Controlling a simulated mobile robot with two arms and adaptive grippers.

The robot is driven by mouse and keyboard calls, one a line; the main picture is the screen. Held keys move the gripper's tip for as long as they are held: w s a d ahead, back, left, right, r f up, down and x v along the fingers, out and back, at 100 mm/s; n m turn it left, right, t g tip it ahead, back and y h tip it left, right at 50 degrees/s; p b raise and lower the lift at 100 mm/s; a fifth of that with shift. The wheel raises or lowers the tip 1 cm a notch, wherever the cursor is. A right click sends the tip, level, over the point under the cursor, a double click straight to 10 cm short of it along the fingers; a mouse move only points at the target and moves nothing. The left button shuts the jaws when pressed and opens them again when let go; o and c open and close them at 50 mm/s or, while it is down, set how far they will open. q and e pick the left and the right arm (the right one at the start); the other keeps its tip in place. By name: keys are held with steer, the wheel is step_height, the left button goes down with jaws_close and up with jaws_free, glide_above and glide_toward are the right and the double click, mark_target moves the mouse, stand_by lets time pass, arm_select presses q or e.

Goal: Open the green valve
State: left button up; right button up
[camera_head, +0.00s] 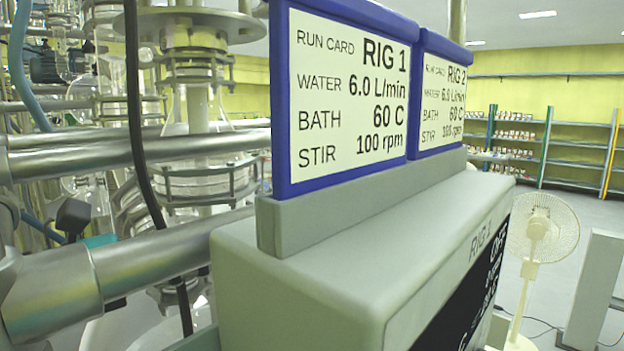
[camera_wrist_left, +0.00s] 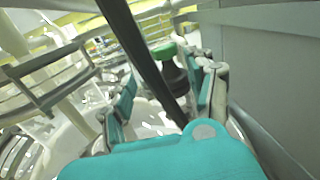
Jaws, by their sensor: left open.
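The green valve (camera_wrist_left: 164,50) shows in the left wrist view as a green cap on a dark body. It is beyond and roughly between the fingers of my left gripper (camera_wrist_left: 171,80). The teal-padded fingers are apart, and I see nothing held. A black hose (camera_wrist_left: 138,50) crosses the view in front of the valve and hides part of it. I cannot tell whether the fingers touch the hose. My right gripper is not in view.
A grey control box (camera_head: 320,290) labelled RIG 1 carries blue-framed run cards (camera_head: 350,95). Glassware and metal pipes crowd the left. In the wrist view a grey panel (camera_wrist_left: 265,70) stands close on the right. A fan (camera_head: 540,235) and shelves stand in the back right.

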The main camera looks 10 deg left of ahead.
arm_select(q)
steer(key=x, duration=1.7)
steer(key=shift+d+f, duration=0.25)
steer(key=shift+d, duration=0.15)
steer(key=shift+s, duration=0.15)
steer(key=shift+c, duration=0.4)
steer(key=c, duration=0.9)
steer(key=shift+d, duration=0.1)
jaws_close()
steer(key=shift+w+d+f, duration=0.1)
steer(key=shift+w, duration=0.1)
